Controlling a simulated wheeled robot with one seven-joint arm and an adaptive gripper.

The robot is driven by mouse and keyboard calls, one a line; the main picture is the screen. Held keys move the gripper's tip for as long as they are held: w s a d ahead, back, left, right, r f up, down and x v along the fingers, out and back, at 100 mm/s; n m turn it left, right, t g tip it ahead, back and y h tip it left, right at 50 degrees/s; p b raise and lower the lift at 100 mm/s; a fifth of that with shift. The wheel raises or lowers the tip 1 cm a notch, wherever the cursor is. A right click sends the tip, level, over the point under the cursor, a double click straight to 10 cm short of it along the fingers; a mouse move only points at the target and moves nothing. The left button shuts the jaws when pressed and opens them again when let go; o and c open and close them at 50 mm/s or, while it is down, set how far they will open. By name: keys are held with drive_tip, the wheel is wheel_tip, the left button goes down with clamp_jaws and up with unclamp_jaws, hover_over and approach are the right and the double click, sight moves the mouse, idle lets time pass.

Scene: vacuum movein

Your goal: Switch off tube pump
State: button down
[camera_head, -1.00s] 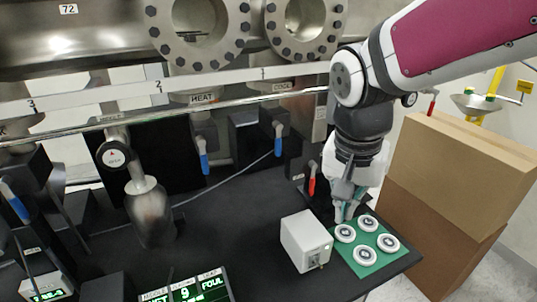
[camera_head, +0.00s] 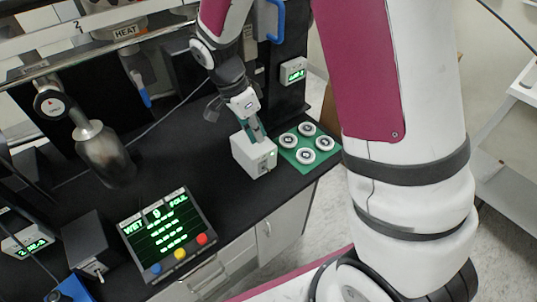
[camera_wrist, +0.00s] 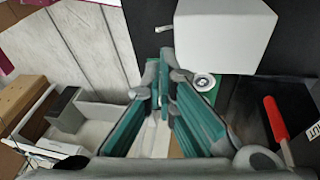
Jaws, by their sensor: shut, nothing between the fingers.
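A white box (camera_head: 254,157) stands on the black bench near its front edge, with a small switch on its front face. I cannot read a label that says which device is the tube pump. My gripper (camera_head: 256,134) is over the white box, fingers pointing down; contact is unclear. In the wrist view my gripper (camera_wrist: 160,95) is shut and empty, its teal fingers together just below the toggle.
A green mat (camera_head: 302,167) with several white discs lies right of the box. A display panel (camera_head: 165,235) with coloured buttons and a dark box (camera_head: 87,243) with a switch stand at front left. A metal vessel (camera_head: 105,155) stands behind them. Bare bench lies between.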

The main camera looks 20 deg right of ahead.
sight(267, 169)
idle(0.3)
drive_tip(key=p+x, duration=0.1)
drive_tip(key=x, duration=0.9)
drive_tip(key=shift+p, duration=0.3)
drive_tip(key=shift+w+f+t, duration=0.1)
drive_tip(key=shift+t, duration=0.2)
